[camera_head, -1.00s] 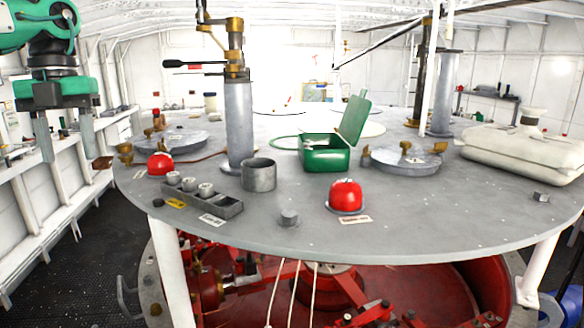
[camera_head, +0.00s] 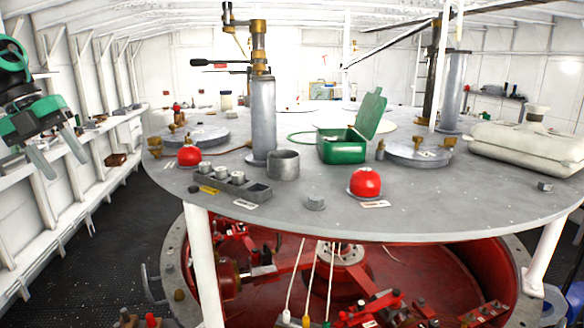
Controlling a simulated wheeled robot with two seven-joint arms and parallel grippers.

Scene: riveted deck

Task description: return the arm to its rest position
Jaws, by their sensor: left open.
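My left gripper (camera_head: 58,158) is at the left edge of the head view, green and grey, with its two fingers apart and nothing between them. It hangs tilted in front of the white wall shelving, left of the round deck and clear of it. My left arm shows only in part, cut off by the left edge. My right gripper is not in view.
The round grey deck (camera_head: 420,205) carries a red dome (camera_head: 365,183), another red dome (camera_head: 189,156), a green open box (camera_head: 342,148), a grey cup (camera_head: 283,165), a slotted block (camera_head: 234,183) and a grey post (camera_head: 262,120). A white canister (camera_head: 525,147) lies at right. Dark floor (camera_head: 90,255) is free at left.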

